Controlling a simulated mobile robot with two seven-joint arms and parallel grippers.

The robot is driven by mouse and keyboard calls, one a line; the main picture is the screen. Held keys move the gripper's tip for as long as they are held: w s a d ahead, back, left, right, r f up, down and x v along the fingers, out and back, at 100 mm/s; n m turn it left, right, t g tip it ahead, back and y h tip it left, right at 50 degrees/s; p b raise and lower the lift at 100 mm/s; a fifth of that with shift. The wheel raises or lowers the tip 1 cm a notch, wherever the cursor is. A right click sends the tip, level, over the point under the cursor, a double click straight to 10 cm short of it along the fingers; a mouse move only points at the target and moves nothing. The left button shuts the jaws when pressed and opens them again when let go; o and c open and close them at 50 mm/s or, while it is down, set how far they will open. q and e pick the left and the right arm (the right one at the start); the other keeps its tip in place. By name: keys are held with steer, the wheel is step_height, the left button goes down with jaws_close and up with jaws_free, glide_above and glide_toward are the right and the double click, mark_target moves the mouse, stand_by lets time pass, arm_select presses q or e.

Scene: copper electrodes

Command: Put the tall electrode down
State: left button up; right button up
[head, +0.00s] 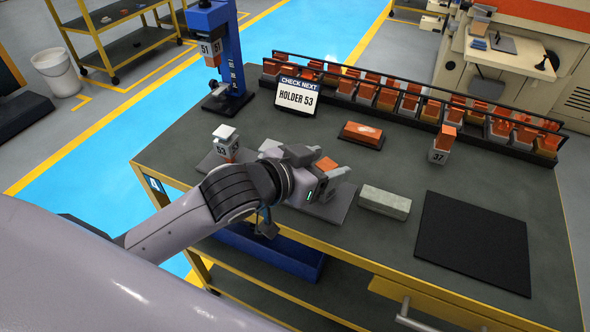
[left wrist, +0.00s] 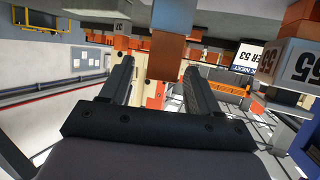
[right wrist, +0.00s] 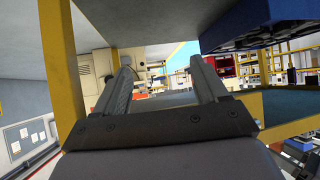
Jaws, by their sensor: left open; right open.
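In the head view a copper electrode (head: 327,164) shows its orange top at my left gripper (head: 318,164), above a dark plate (head: 336,209) on the bench; the gripper hides its lower part. The left wrist view, upside down, shows a copper block (left wrist: 168,50) ahead between the fingertips. The left gripper (left wrist: 160,68) is open, with gaps between its fingers and the block. I cannot tell whether this is the tall electrode. My right gripper (right wrist: 163,70) is open and empty in the right wrist view, low beside the bench; the head view does not show it.
A sign (head: 298,97) reads "CHECK NEXT HOLDER 53". A blue stand (head: 232,50), a loaded rack (head: 540,153), holder 37 (head: 439,157) and a grey block (head: 386,201) surround the area. The black mat (head: 475,240) is bare.

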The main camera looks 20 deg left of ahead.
arm_select(q)
steer(key=p+v, duration=0.1)
steer(key=v, duration=0.8)
steer(key=shift+s, duration=0.15)
steer(key=shift+a, duration=0.15)
steer(key=s+a+f+n+g+y, duration=0.2)
steer(key=s+a+f+g+y, duration=0.15)
steer(key=s+f, duration=0.5)
steer(key=s+a+f+n+g+y, duration=0.1)
steer(key=s+a+f+g+y, duration=0.1)
steer(key=s+a+f+g, duration=0.45)
steer(key=w+d+f+t+h, duration=0.1)
steer(key=w+d+f+t, duration=0.1)
steer(key=w+f+t, duration=0.1)
steer(key=w+d+f+t+h, duration=0.1)
steer(key=w+d+f+t, duration=0.2)
steer(key=f+t, duration=0.2)
steer(key=shift+d+f, duration=0.3)
steer(key=shift+f, duration=1.35)
